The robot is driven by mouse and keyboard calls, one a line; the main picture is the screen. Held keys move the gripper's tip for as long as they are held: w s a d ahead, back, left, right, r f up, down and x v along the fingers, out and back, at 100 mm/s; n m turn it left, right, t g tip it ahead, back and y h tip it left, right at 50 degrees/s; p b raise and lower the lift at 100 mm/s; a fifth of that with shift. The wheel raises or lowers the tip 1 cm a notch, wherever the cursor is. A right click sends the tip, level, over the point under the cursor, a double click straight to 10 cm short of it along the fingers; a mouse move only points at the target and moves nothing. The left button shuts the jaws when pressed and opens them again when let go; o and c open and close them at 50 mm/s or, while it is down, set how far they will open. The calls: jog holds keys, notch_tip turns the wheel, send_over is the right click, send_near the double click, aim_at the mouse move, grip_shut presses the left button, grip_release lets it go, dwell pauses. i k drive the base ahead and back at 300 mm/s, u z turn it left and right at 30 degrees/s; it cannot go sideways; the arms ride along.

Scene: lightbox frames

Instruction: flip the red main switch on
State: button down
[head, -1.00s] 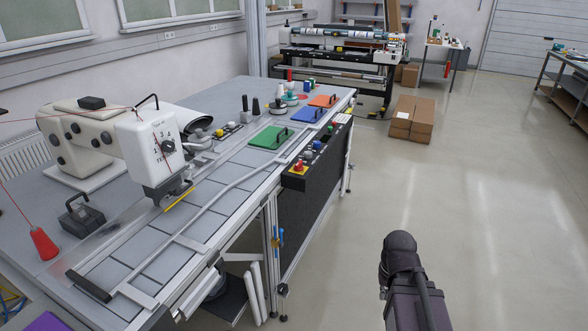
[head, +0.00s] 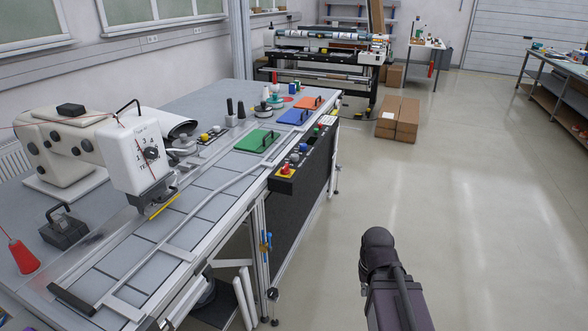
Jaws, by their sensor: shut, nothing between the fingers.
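A black control box (head: 297,176) is fixed along the right front edge of the long sewing table. On its near end sits a red knob on a yellow base (head: 286,170). Smaller coloured controls run along the box behind it. Which of the red parts is the main switch, and its position, are too small to tell. A dark part of my arm (head: 386,270) rises at the lower right, over the floor and well apart from the box. My gripper cannot be made out in this view.
The table (head: 205,178) carries a white sewing machine (head: 135,155), a grey block with a handle (head: 64,229), a red cone (head: 24,257) and green, blue and orange plates. Cardboard boxes (head: 398,118) stand on the floor behind. The floor right of the table is clear.

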aim_at(285, 170)
jog(key=z, duration=0.05)
jog(key=i, duration=0.95)
jog(key=u, duration=0.1)
